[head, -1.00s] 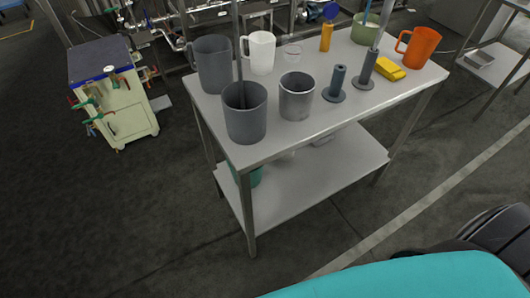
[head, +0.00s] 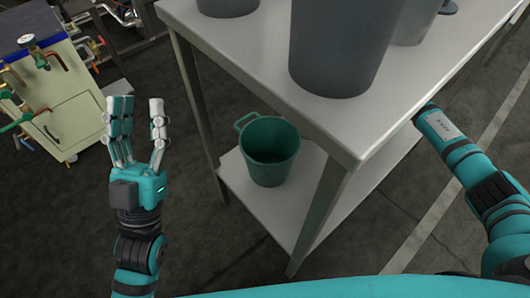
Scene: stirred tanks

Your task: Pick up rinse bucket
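A green bucket (head: 268,152), which fits the rinse bucket, stands upright on the lower shelf of the metal table, near its left end. It looks empty and has a handle on its upper left rim. My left gripper (head: 137,112) is open and empty, raised in front of the floor to the left of the table, apart from the bucket. My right arm comes in from the right, and its gripper is hidden behind or under the tabletop edge.
The tabletop (head: 232,42) overhangs the shelf (head: 240,185), with a front table leg (head: 322,205) right of the bucket. Large grey containers (head: 340,45) stand on top. A cream cabinet (head: 60,115) with valves is at left. Floor between is clear.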

